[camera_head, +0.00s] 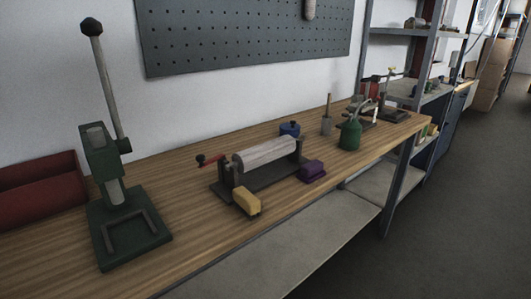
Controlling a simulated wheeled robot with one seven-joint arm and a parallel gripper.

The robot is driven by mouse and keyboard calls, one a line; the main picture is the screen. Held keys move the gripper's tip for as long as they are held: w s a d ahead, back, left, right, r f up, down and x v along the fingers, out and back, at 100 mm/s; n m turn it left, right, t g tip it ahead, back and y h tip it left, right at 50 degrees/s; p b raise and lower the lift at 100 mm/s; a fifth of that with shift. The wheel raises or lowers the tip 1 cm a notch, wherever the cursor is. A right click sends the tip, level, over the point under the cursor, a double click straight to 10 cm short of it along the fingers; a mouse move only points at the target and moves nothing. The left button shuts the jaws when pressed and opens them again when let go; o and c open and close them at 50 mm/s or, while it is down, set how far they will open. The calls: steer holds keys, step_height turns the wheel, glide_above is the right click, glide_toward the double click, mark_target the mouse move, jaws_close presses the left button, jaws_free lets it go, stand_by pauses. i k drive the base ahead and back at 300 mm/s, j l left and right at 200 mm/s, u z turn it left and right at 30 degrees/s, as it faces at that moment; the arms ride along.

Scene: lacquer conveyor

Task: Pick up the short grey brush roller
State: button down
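No part of my gripper shows in the head view. On the wooden workbench (190,205), a pale grey roller (267,153) lies level in a dark stand (262,180) with a red crank at its left end. A small grey cylinder with an upright brown stick (326,124) stands farther back on the bench. I cannot tell for sure which of these, if any, is the short grey brush roller.
A green lever press (118,200) and a red bin (40,188) stand at left. A yellow block (246,201), purple block (312,171), blue pot (289,129) and green can (350,134) surround the roller stand. The floor (440,210) at right is clear.

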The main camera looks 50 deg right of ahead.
mark_target(247, 160)
steer(key=u, duration=1.4)
steer(key=z, duration=2.15)
steer(key=l+u, duration=0.85)
steer(key=i, duration=0.2)
